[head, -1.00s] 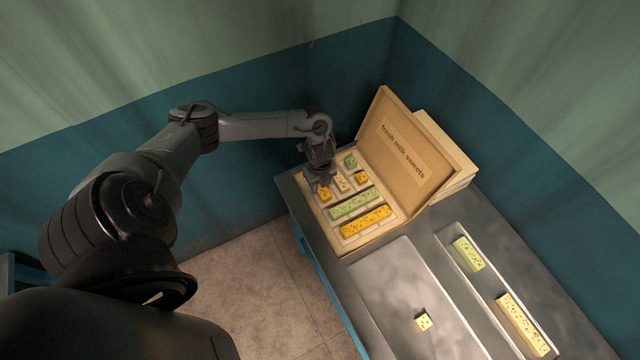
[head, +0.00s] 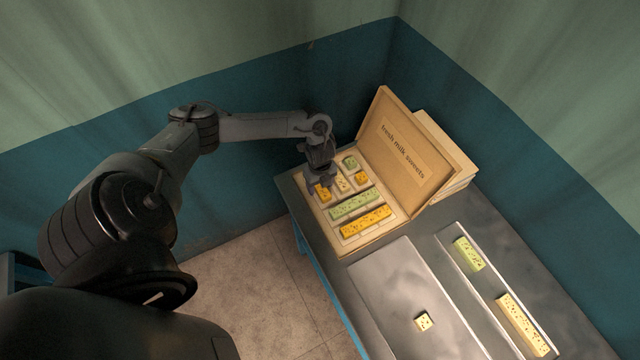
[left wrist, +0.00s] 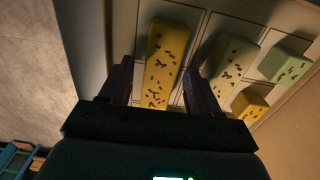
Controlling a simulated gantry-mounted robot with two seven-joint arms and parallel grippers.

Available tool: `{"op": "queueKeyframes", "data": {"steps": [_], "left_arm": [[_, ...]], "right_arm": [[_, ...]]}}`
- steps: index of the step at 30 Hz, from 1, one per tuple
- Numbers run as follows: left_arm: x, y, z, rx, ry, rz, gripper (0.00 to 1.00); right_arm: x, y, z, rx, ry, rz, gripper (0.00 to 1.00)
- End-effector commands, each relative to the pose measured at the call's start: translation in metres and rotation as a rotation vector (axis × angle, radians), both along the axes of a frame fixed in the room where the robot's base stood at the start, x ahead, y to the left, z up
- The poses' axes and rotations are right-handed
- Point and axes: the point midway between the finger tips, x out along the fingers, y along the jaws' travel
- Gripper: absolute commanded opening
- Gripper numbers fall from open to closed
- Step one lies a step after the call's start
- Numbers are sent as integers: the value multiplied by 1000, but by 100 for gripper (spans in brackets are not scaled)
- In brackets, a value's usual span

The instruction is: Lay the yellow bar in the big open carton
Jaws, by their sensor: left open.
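The big open carton (head: 347,247), with its lid raised and lettered "fresh milk sweets", stands on the table. The yellow bar (left wrist: 165,62) lies in its near-left compartment, and its end shows in the head view (head: 323,195). My left gripper (head: 317,188) is low over that compartment. In the left wrist view the left gripper (left wrist: 158,88) is open, one finger on each side of the bar, with gaps visible. A long green bar (head: 354,204) and a long orange-yellow bar (head: 366,220) lie in other compartments. My right gripper is not in view.
Small pale (head: 342,182), orange (head: 361,177) and green (head: 350,161) pieces sit close beside the gripper. The raised lid (head: 385,125) stands behind. A grey board (head: 385,285) holds one pale cube. A long tray (head: 487,285) holds green and cream bars.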

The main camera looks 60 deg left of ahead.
Motion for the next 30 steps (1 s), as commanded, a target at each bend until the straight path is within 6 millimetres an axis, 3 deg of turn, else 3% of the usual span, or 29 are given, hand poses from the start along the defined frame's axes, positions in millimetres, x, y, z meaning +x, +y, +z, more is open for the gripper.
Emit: {"op": "queueKeyframes", "data": {"steps": [18,23,26,29,30], "left_arm": [[1,1,100,2,-3,-1,62],[1,-1,114,0,-5,-3,62],[4,-15,111,-12,-25,-18,62],[12,-52,97,-41,-85,-48,62],[17,-73,90,-60,-123,-59,62]], "right_arm": [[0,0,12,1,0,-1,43],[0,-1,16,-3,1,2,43],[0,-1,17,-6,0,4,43],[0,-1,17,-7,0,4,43],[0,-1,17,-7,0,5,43]]}}
